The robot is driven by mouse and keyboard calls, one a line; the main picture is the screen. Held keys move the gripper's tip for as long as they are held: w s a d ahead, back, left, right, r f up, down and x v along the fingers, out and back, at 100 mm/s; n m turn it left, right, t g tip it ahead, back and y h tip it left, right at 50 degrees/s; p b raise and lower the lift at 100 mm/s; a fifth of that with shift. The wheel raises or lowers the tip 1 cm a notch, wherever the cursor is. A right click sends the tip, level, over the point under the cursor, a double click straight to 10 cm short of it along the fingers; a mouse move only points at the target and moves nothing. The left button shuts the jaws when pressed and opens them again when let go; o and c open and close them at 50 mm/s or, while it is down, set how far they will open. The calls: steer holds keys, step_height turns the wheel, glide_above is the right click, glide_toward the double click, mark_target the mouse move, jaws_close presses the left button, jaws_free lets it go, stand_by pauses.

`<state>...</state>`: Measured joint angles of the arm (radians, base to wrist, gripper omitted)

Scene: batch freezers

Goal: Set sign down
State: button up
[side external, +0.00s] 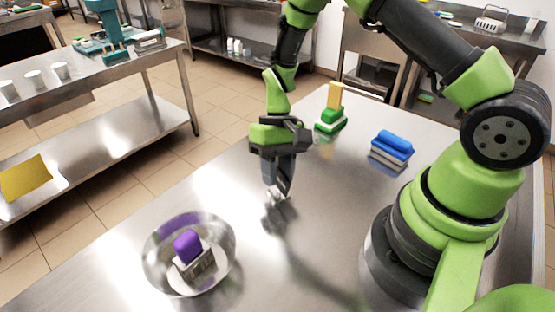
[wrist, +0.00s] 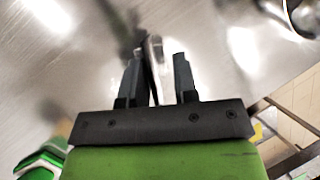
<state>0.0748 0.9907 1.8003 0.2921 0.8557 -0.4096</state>
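My gripper (side external: 278,190) points down over the middle of the steel table, its fingertips close to the surface. In the wrist view, a thin, shiny, pale metallic piece (wrist: 154,65) stands between the two dark fingers (wrist: 157,75). It seems close to the left finger, with a narrow gap showing towards the right one. I cannot tell whether the fingers pinch it. In the side view, a small greyish shape shows at the fingertips, but I cannot tell it from a reflection. No lettering shows, so I cannot confirm that the piece is the sign.
A metal bowl (side external: 152,252) holds a purple-topped block (side external: 187,246) at the front left. A green block stack with a yellow upright (side external: 331,112) and a blue-topped grey block (side external: 391,149) stand behind and right. The steel table (side external: 330,215) is clear around my gripper.

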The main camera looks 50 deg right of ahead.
steer(key=w+d+r+t, duration=0.1)
steer(key=d+r, duration=0.1)
steer(key=r, duration=0.5)
steer(key=w+d+r, duration=0.1)
steer(key=d+r, duration=0.1)
steer(key=r, duration=0.6)
steer(key=s+a+r+t+h, duration=0.2)
steer(key=s+a+r+t, duration=0.1)
steer(key=s+r+t, duration=0.6)
steer(key=s+r, duration=0.3)
steer(key=s, duration=0.3)
steer(key=shift+s, duration=0.15)
